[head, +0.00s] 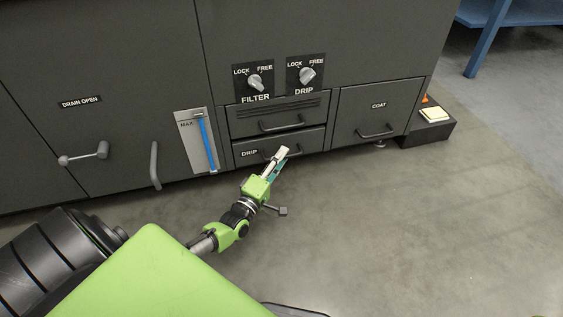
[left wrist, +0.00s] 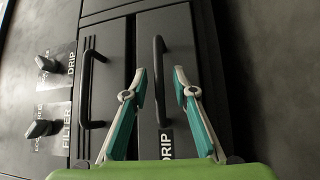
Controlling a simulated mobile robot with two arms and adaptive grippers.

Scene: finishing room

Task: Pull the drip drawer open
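The drip drawer (head: 309,141) is the lower of two stacked drawers in the dark cabinet, marked DRIP at its left. It looks shut, its front flush with the cabinet. It also shows in the left wrist view (left wrist: 178,38). My left gripper (head: 282,153) is at its front, covering part of the handle in the head view. In the left wrist view the gripper (left wrist: 160,72) is open, with the dark bar handle (left wrist: 159,50) between its fingertips and gaps on both sides. The DRIP knob (head: 307,75) is above, its pointer leaning toward FREE. My right gripper is not in view.
Above the drip drawer is another handled drawer (head: 290,115); the FILTER knob (head: 254,82) is above it. The COAT drawer (head: 378,108) is to the right. A gauge with a blue strip (head: 206,140) and a lever (head: 88,155) are left. The floor in front is clear.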

